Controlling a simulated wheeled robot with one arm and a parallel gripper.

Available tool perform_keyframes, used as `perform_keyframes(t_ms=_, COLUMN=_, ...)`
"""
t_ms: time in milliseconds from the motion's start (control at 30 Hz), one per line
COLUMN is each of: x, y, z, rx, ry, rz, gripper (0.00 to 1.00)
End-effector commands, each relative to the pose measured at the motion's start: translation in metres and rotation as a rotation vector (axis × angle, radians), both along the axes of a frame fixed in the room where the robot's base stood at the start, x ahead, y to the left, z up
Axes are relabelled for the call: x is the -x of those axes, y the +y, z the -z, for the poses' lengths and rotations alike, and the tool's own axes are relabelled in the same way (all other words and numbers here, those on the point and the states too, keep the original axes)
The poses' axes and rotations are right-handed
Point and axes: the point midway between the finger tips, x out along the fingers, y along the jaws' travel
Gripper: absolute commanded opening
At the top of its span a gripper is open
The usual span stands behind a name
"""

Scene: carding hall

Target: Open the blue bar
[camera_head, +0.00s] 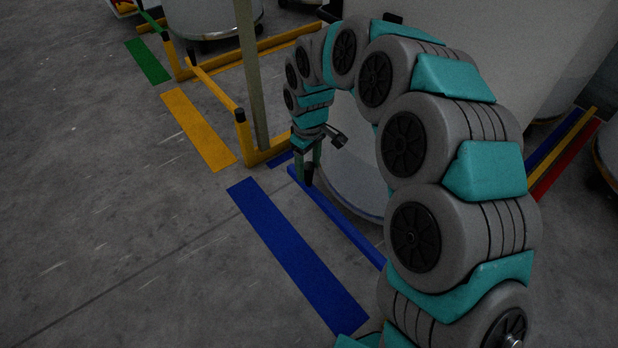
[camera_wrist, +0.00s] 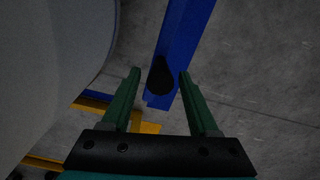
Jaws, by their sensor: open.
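The blue bar (camera_head: 340,222) runs low above the floor along the front of a large pale drum, from my gripper toward the lower right, where my arm hides its end. In the wrist view the blue bar (camera_wrist: 187,40) enters from the top, with a black knob (camera_wrist: 160,77) near its end. My gripper (camera_head: 310,170) points down over the bar's far end. In the wrist view its green fingers (camera_wrist: 160,78) are open, one on each side of the knob, with visible gaps. I cannot tell how deep the knob sits between them.
A flat blue stripe (camera_head: 295,252) lies on the floor left of the bar. The pale drum (camera_head: 346,175) stands close on the right. A yellow frame (camera_head: 243,140) with black-capped posts and a yellow stripe (camera_head: 197,128) are behind. The grey floor at left is clear.

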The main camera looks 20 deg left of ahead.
Motion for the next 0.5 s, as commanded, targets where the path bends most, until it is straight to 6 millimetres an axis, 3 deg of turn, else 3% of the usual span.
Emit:
perform_keyframes(t_ms=233, x=0.001, y=0.0, z=0.04, rx=0.002, ry=0.002, rz=0.0, gripper=0.61)
perform_keyframes(t_ms=500, x=0.0, y=-0.001, z=0.051, rx=0.001, ry=0.0, rz=0.0, gripper=0.61)
